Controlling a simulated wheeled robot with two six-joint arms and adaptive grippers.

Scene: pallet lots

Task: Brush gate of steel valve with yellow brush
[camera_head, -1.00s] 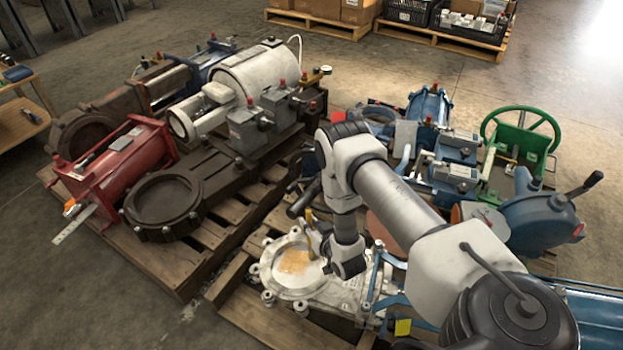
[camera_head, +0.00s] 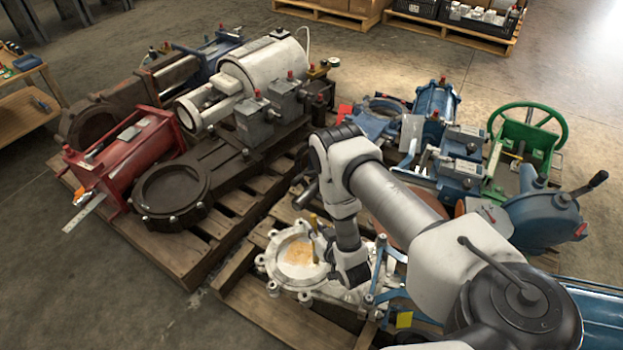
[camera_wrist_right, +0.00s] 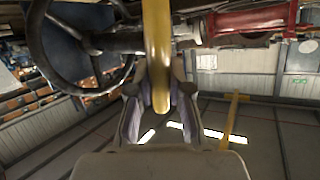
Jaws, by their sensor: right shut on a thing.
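The steel valve (camera_head: 275,265) is a pale grey casting lying flat on a pallet at the lower middle of the head view. Its round gate (camera_head: 297,270) faces up and has an orange-brown patch (camera_head: 299,251) on it. My right gripper (camera_head: 323,243) is over the right side of the gate, partly hidden by my own wrist. In the right wrist view the yellow handle (camera_wrist_right: 158,48) lies between the fingers. Whether the bristles touch the gate I cannot tell. My left gripper is out of view.
A dark brown valve (camera_head: 172,190) and a red actuator (camera_head: 125,155) lie on the pallet at left. Blue valve parts (camera_head: 548,215) and a green handwheel frame (camera_head: 527,135) crowd the right. Bare concrete floor shows at the lower left.

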